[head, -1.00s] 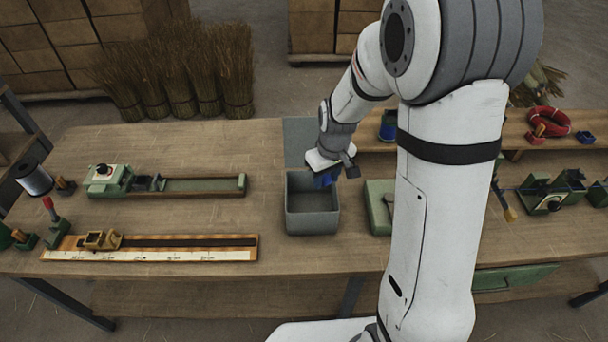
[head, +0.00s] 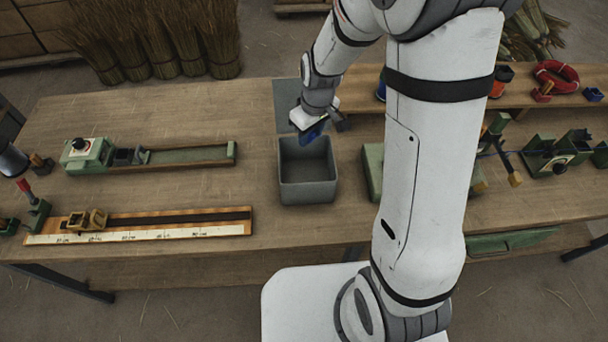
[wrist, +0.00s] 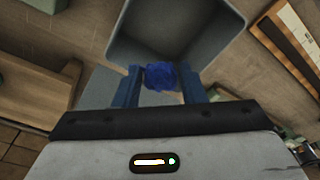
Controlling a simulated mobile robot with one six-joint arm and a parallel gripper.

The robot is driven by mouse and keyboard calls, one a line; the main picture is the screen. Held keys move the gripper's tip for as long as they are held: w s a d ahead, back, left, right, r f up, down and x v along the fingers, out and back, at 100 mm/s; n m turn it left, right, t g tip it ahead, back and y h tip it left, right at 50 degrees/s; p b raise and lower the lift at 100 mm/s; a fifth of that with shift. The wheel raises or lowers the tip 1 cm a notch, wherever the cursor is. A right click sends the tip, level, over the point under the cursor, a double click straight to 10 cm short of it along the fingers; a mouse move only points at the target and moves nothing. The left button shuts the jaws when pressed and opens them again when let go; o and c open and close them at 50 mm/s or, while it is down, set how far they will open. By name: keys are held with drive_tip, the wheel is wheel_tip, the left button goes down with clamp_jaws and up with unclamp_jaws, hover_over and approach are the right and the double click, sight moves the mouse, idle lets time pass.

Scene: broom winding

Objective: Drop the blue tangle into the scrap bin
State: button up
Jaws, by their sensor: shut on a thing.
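The blue tangle (wrist: 160,76) is a small rounded clump between the two blue fingers of my gripper (wrist: 166,84) in the wrist view. My gripper is shut on it. In the head view my gripper (head: 312,130) hangs over the back edge of the scrap bin, and the tangle cannot be told apart from the blue fingers there. The scrap bin (head: 308,192) is a grey open box on the bench. It also shows in the wrist view (wrist: 226,48), its opening beyond the tangle, and the part of its inside that I see looks empty.
A green box (head: 372,175) stands right of the bin, partly behind my arm. A green-ended fixture (head: 88,155) and a measuring board (head: 140,226) lie to the left. A raised shelf with a red coil (head: 557,74) is at the back right. Bare bench lies left of the bin.

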drive_tip(key=shift+f, duration=0.35)
drive_tip(key=o, duration=1)
drive_tip(key=shift+r, duration=0.15)
drive_tip(key=shift+r, duration=0.35)
drive_tip(key=r, duration=0.4)
drive_tip(key=r+b, duration=0.1)
drive_tip(key=r, duration=0.2)
drive_tip(key=shift+s+d, duration=0.3)
drive_tip(key=shift+s, duration=0.1)
drive_tip(key=shift+f, duration=0.1)
